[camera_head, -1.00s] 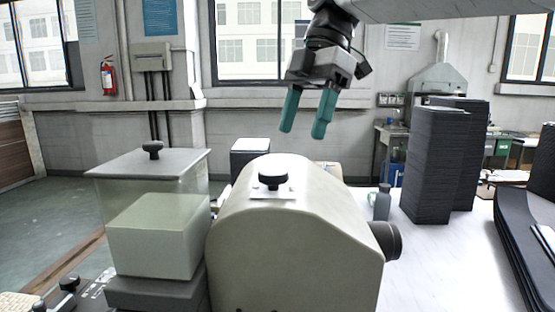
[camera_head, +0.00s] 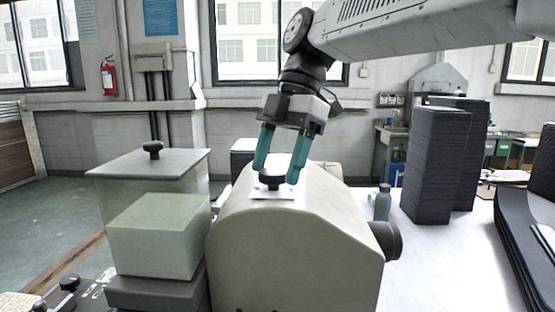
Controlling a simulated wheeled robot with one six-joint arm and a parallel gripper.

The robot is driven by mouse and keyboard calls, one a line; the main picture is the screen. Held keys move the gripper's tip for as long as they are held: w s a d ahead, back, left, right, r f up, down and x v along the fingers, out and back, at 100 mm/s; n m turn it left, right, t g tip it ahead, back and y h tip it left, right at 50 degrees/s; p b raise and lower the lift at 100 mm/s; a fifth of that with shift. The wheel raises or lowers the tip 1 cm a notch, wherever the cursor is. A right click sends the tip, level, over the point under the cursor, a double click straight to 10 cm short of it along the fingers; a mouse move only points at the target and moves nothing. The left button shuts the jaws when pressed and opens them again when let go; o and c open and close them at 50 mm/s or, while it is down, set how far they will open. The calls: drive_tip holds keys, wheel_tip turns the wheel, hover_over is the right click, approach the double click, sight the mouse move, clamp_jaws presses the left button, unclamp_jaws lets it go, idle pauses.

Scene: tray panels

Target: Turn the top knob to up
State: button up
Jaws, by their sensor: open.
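The top knob (camera_head: 272,180) is a black knob on a small white plate (camera_head: 259,193) on top of a beige, rounded housing (camera_head: 290,240). My gripper (camera_head: 276,178) points down at the knob with its two teal fingers open. One finger is at the knob's upper left and the other at its right. The fingertips are at about the knob's height in the picture; I cannot tell whether they touch it. Which way the knob is turned cannot be made out.
A second black knob (camera_head: 387,240) sticks out of the housing's right side. A clear box with a grey lid (camera_head: 150,163) and black handle stands at left. A grey bottle (camera_head: 383,203) and tall black stacks (camera_head: 436,165) stand at right. The white table (camera_head: 440,262) is bare between.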

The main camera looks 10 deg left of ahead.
drive_tip(key=c, duration=1)
drive_tip(key=shift+o, duration=0.2)
